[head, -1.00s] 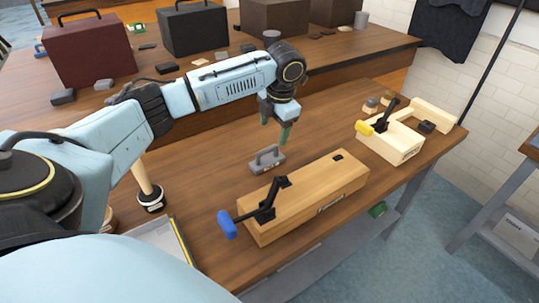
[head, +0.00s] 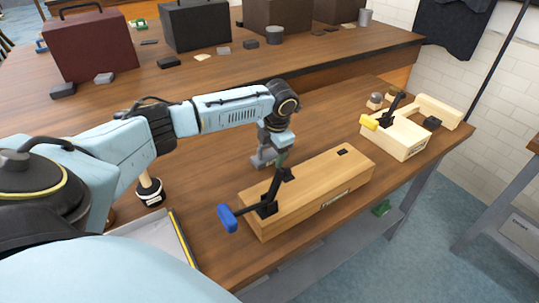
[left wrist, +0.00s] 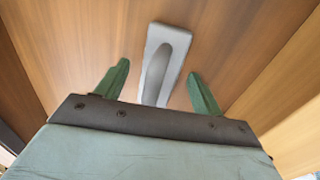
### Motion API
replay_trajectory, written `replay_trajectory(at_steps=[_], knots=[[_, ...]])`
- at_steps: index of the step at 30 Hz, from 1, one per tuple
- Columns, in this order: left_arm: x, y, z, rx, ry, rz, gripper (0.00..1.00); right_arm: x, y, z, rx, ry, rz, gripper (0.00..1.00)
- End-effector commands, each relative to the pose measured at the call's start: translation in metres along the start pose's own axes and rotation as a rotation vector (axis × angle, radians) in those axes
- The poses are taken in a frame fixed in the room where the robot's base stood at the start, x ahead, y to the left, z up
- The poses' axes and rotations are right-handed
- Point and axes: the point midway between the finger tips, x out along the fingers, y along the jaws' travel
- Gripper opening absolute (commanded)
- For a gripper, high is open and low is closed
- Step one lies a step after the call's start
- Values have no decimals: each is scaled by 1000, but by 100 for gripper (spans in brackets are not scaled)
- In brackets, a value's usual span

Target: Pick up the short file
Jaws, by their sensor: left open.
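The short file, a grey block with a raised handle (head: 260,158), lies on the wooden table behind the larger wooden block. In the head view my left gripper (head: 281,157) is low over it and partly hides it. In the left wrist view the short file (left wrist: 168,45) shows between and beyond the two green fingers of my left gripper (left wrist: 159,70), which is open. Gaps show on both sides of the handle, so the fingers do not appear to grip it. My right gripper is not in view.
A large wooden block (head: 325,185) with a blue-handled clamp (head: 228,218) stands close in front of the gripper. A paler wooden frame (head: 398,141) with a yellow-handled clamp is at right. A mallet (head: 150,190) and a grey tray (head: 150,236) are at left. Cases stand on the back table.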

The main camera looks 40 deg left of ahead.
Motion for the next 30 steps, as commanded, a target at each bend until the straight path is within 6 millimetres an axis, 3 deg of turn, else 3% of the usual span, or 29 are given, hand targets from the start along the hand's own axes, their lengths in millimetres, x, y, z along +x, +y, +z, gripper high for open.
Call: replay_trajectory(at_steps=[4,17,25,30], knots=[[-1,0,0,0,-1,0,65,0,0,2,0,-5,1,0],[-1,0,0,0,-1,0,9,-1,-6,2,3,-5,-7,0],[-5,1,1,-1,-4,1,9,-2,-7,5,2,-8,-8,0],[-30,6,2,-1,-6,1,9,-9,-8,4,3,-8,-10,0]])
